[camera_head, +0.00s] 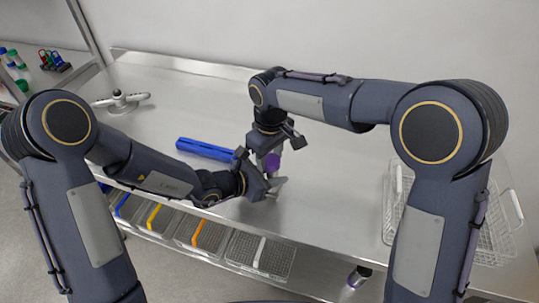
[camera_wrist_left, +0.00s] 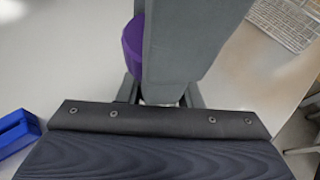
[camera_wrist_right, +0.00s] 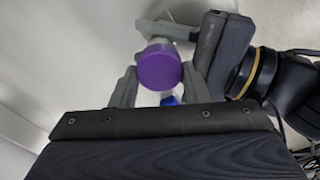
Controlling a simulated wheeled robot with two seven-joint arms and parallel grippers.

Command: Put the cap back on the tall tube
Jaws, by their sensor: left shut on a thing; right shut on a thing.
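A purple cap (camera_head: 273,162) is at the right gripper, over the middle of the table. In the right wrist view the cap (camera_wrist_right: 159,67) sits between the fingers of my right gripper (camera_wrist_right: 155,80), which is shut on it. My left gripper (camera_head: 274,188) is just below and is shut on the pale tube, of which a small part (camera_wrist_left: 160,101) shows between its fingers. In the left wrist view a large grey finger hides most of the tube and part of the cap (camera_wrist_left: 132,42). The cap and tube are close together; I cannot tell whether the cap is seated.
A long blue rack (camera_head: 207,150) lies on the steel table (camera_head: 185,95) left of the grippers. A white handled object (camera_head: 122,102) is at the far left. A wire basket (camera_head: 393,205) stands at the right. Bins with coloured handles (camera_head: 197,232) are below the front edge.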

